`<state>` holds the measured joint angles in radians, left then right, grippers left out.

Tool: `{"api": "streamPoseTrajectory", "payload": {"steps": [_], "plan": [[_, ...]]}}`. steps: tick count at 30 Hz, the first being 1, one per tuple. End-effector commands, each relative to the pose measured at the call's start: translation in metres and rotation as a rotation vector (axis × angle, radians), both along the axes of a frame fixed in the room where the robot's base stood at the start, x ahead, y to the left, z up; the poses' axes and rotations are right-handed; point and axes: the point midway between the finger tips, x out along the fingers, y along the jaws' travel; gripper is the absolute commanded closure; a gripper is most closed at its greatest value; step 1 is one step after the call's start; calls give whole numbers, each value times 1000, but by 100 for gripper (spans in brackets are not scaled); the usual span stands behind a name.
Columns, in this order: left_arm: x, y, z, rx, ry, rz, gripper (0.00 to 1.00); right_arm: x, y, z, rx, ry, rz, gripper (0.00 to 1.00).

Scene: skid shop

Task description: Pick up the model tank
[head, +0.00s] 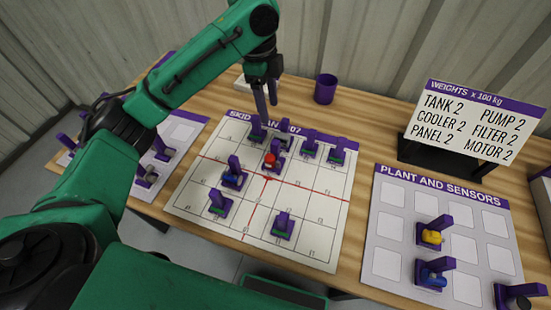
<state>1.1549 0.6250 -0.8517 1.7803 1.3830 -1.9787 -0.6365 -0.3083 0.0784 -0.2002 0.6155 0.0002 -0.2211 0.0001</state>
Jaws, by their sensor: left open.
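My left gripper (268,108) points down over the back of the skid plan board (312,245), its two fingers apart and nothing visible between them. Near its fingertips stand a purple-handled model (257,136) and another (285,140), partly screened by the fingers. I cannot tell whether they touch. A red model (270,160), a blue one (232,177) and several green-based ones, such as one at the front (284,225), stand on the board. I cannot tell which of the models is the tank. My right gripper is out of view.
A weights sign (468,122) stands at the back right and a purple cup (325,89) at the back. The plant and sensors board (383,263) holds a yellow model (432,234) and a blue one (433,272). Another board (183,132) with models lies left, partly behind my arm.

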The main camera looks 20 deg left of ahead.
Motion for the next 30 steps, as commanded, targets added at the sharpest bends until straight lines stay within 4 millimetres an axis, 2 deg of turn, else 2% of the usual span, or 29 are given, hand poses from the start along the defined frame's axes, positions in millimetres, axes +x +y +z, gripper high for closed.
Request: {"api": "streamPoseTrajectory", "payload": {"steps": [6,14,18,21,26,29,30], "plan": [[-2,-7,-54,2,7,-1,38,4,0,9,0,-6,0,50],[-5,-13,-92,1,5,-1,38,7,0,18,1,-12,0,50],[-7,-17,-119,1,5,0,38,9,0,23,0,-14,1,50],[-7,-18,-128,1,1,0,38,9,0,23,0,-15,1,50],[-7,-19,-128,1,0,-1,38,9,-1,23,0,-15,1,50],[-7,-18,-128,1,0,-1,72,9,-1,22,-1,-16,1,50],[-7,-18,-128,1,0,-1,87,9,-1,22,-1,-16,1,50]]}}
